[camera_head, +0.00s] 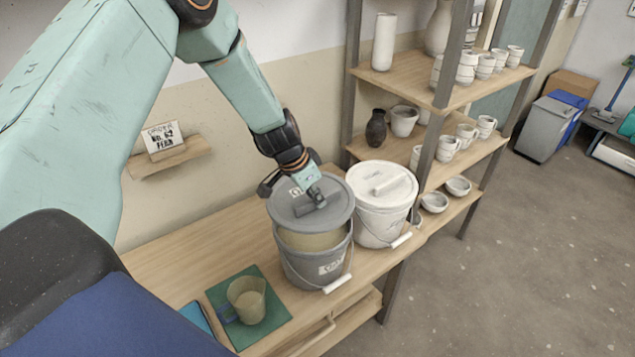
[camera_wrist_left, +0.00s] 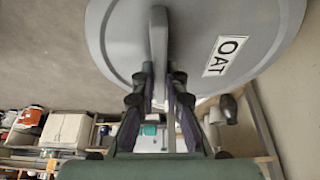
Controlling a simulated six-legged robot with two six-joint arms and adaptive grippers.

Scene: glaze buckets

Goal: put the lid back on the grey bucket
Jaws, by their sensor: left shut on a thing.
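The grey bucket (camera_head: 302,268) stands on the wooden bench, with beige glaze (camera_head: 312,241) showing at its mouth. My left gripper (camera_head: 312,192) is shut on the bar handle of the grey lid (camera_head: 335,205). The lid is over the bucket's back part, raised above the rim at the front, where the opening shows. Its far edge hides the back rim, so I cannot tell whether it touches there. In the left wrist view the lid (camera_wrist_left: 265,25) fills the top, with an "OAT" label, and the fingers (camera_wrist_left: 160,90) clasp its handle. My right gripper is not in view.
A white lidded bucket (camera_head: 382,215) stands close on the right of the grey one. A jug (camera_head: 246,302) sits on a green mat (camera_head: 272,327) in front left. A shelf rack (camera_head: 440,150) with pottery is behind. A small wall shelf (camera_head: 170,158) holds a sign.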

